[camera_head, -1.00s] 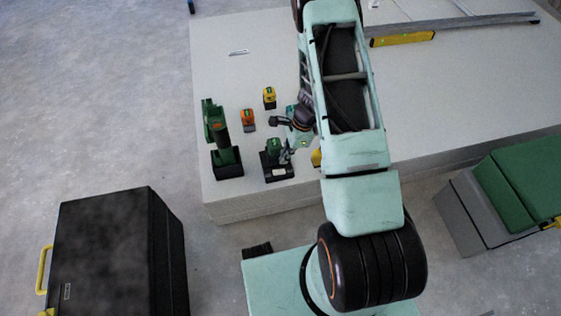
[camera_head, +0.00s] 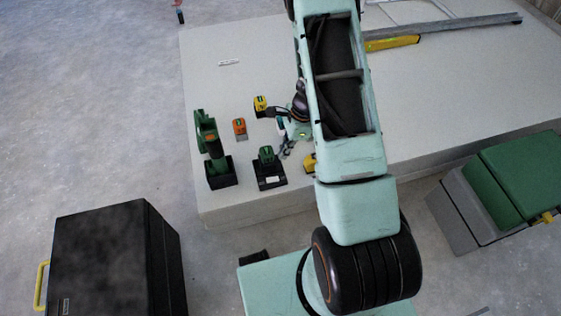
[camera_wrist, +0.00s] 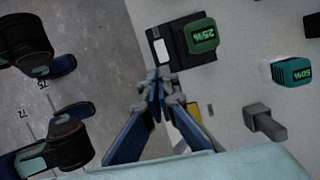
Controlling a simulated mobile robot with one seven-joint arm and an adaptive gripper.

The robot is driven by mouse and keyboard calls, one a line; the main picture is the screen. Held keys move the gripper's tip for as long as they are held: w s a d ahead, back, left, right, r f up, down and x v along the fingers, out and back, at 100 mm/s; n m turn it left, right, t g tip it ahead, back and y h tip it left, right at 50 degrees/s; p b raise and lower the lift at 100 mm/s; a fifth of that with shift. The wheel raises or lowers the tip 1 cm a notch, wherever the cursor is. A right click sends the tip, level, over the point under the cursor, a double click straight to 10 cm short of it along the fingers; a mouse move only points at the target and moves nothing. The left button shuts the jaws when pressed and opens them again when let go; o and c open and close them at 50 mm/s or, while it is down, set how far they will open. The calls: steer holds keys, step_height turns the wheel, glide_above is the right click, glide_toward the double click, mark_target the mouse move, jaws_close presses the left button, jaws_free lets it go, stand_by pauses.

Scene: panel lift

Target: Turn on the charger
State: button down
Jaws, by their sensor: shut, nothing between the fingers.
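The black charger (camera_head: 262,184) lies near the front left of the pale panel stack, with a green battery (camera_head: 266,155) seated in it. In the wrist view the charger (camera_wrist: 165,28) has a white label, and the battery (camera_wrist: 202,37) shows a lit "25%". My gripper (camera_head: 286,152) is just right of and behind the charger in the head view, apart from it. In the wrist view its fingers (camera_wrist: 160,84) are shut and empty, with the tips just below the charger's edge. I cannot make out a switch.
A green power tool (camera_head: 208,140) stands left of the charger. Behind are an orange battery (camera_head: 239,128) and a yellow one (camera_head: 260,105). A teal battery (camera_wrist: 292,71) reads "50%". A black case (camera_head: 110,260) and a green-lidded box (camera_head: 515,175) stand on the floor.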

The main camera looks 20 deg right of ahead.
mark_target(276, 178)
steer(key=m, duration=0.5)
steer(key=m+h+b, duration=0.1)
steer(key=m, duration=0.5)
steer(key=m+b, duration=0.1)
steer(key=m, duration=0.5)
steer(key=shift+w+a+r, duration=0.1)
steer(key=shift+w+r, duration=0.05)
steer(key=shift+r, duration=0.15)
steer(key=f+b, duration=0.2)
steer(key=f, duration=0.2)
steer(key=a+f+b, duration=0.1)
steer(key=f+b, duration=0.1)
steer(key=f, duration=0.3)
steer(key=a+f+b, duration=0.1)
steer(key=f+b, duration=0.1)
steer(key=f, duration=0.3)
steer(key=shift+a, duration=0.1)
